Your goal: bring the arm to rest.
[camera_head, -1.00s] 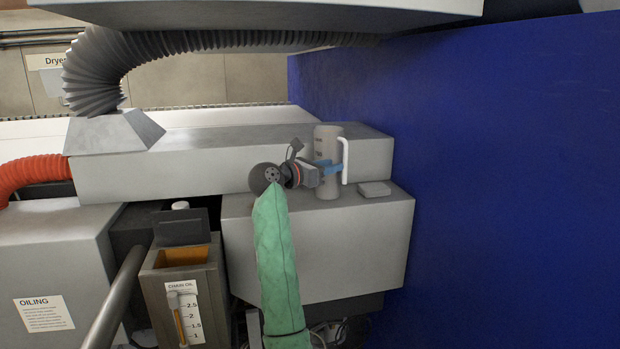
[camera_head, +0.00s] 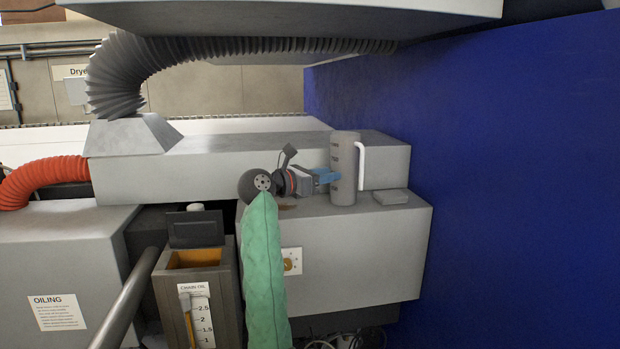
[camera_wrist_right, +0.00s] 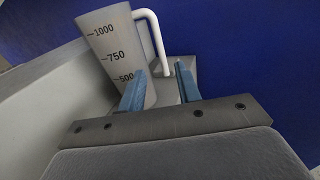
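My right arm, in a green sleeve, rises from the bottom middle of the head view. My right gripper (camera_head: 326,178) is by the grey measuring jug (camera_head: 343,170), its blue fingers showing at the jug's left side. In the right wrist view the two blue fingers (camera_wrist_right: 160,88) stand apart, with no object clamped between them. The jug (camera_wrist_right: 112,55) stands upright beyond the left finger. The lower end of its white handle (camera_wrist_right: 150,35) appears between the fingers. Whether a finger touches the jug cannot be told. My left gripper is not in view.
The jug stands on a grey housing (camera_head: 350,260) next to a small grey block (camera_head: 391,197). A blue wall (camera_head: 520,180) closes the right side. A chain oil box (camera_head: 168,300) and a metal pipe (camera_head: 128,300) are at lower left. A ribbed hose (camera_head: 220,44) runs overhead.

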